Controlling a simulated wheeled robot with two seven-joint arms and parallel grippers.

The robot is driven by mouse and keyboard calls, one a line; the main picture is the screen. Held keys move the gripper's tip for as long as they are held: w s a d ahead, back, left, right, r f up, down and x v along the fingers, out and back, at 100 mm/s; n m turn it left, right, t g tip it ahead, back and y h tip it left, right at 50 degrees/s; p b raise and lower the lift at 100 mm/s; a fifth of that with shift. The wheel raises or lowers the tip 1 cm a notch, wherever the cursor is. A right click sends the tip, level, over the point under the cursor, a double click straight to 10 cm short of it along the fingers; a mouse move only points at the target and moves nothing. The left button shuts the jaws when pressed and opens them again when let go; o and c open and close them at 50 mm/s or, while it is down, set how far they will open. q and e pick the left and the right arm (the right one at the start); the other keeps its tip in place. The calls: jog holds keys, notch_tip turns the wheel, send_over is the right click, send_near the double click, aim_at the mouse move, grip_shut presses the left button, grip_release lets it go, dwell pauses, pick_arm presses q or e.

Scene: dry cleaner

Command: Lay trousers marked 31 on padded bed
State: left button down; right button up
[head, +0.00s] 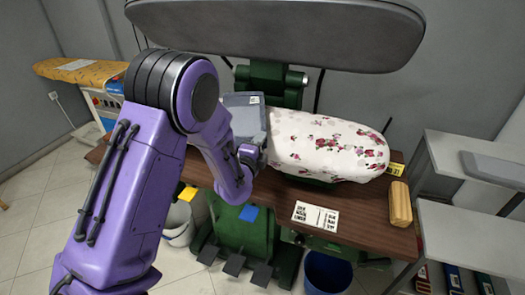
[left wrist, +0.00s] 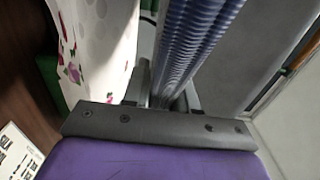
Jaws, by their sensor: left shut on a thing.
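The padded bed (head: 325,145) of the press has a white cover with red and pink flowers. Its cover also shows at the left of the left wrist view (left wrist: 105,45). My left gripper (head: 250,155) is at the bed's left end, shut on folded grey-blue trousers (head: 243,110). A small white tag shows on them, too small to read. In the left wrist view the jaws (left wrist: 165,98) close on ribbed blue cloth (left wrist: 200,45), beside the cover. The trousers stand up at the bed's left end; whether they touch it is unclear. My right gripper is out of view.
The raised grey press head (head: 275,30) hangs above the bed. A wooden block (head: 400,204) and a printed card (head: 315,216) lie on the brown table (head: 350,215). White shelves (head: 470,230) stand at the right. An ironing board (head: 80,71) is at the left back.

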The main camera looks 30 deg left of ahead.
pick_arm(q)
jog(key=f, duration=0.2)
jog(key=w+f+p, duration=0.1)
jog(key=f, duration=0.1)
jog(key=shift+w+f, duration=0.15)
jog(key=shift+f, duration=0.2)
jog(key=c, duration=0.9)
grip_release()
